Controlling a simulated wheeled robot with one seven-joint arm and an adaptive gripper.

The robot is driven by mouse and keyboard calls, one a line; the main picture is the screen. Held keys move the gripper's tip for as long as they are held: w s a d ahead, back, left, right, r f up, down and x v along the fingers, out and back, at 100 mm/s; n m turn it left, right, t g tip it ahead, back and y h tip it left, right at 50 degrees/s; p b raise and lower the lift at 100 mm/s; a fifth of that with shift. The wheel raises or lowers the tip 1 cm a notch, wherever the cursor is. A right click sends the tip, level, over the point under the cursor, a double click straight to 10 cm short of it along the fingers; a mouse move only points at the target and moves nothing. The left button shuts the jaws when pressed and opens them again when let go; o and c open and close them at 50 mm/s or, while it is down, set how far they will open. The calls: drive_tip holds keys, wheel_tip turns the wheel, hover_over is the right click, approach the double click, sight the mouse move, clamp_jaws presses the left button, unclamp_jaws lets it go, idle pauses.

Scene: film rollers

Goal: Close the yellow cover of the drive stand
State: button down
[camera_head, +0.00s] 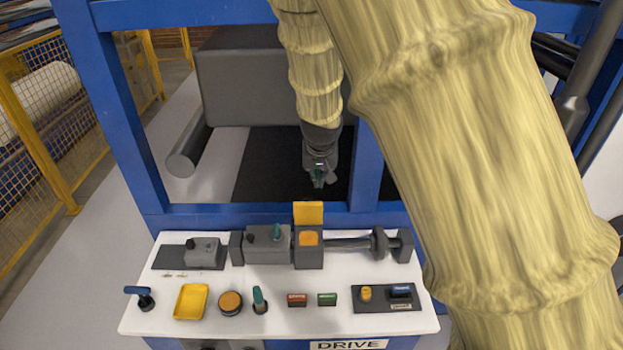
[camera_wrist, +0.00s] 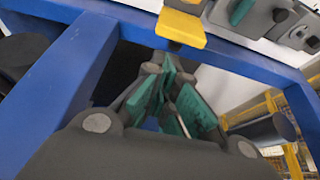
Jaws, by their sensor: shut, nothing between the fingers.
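The yellow cover (camera_head: 309,213) of the drive stand stands upright, open, at the back edge of a grey block. An orange-yellow face (camera_head: 308,239) shows on the block in front of it. In the wrist view the cover (camera_wrist: 181,28) is at the top, just beyond the fingertips. My gripper (camera_head: 319,181) is behind the stand, at the back side of the cover, pointing down. It appears shut and empty, with green finger pads in the wrist view (camera_wrist: 177,88). No contact with the cover is visible.
The white stand top (camera_head: 215,325) carries a shallow yellow tray-like piece (camera_head: 191,301), buttons, levers and a shaft (camera_head: 348,243). A blue frame beam (camera_head: 245,216) runs behind it, with blue posts at both sides of my gripper. A yellow mesh fence (camera_head: 30,150) stands at left.

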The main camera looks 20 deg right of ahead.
sight(308, 210)
drive_tip(key=w+p+x, duration=0.1)
drive_tip(key=p+x, duration=0.1)
drive_tip(key=x, duration=0.8)
drive_tip(key=shift+p, duration=0.35)
drive_tip(key=shift+s+b, duration=0.1)
drive_tip(key=shift+b, duration=0.75)
drive_tip(key=shift+s+r+t, duration=0.1)
drive_tip(key=shift+s+t, duration=0.1)
drive_tip(key=shift+t, duration=0.1)
drive_tip(key=shift+b, duration=0.35)
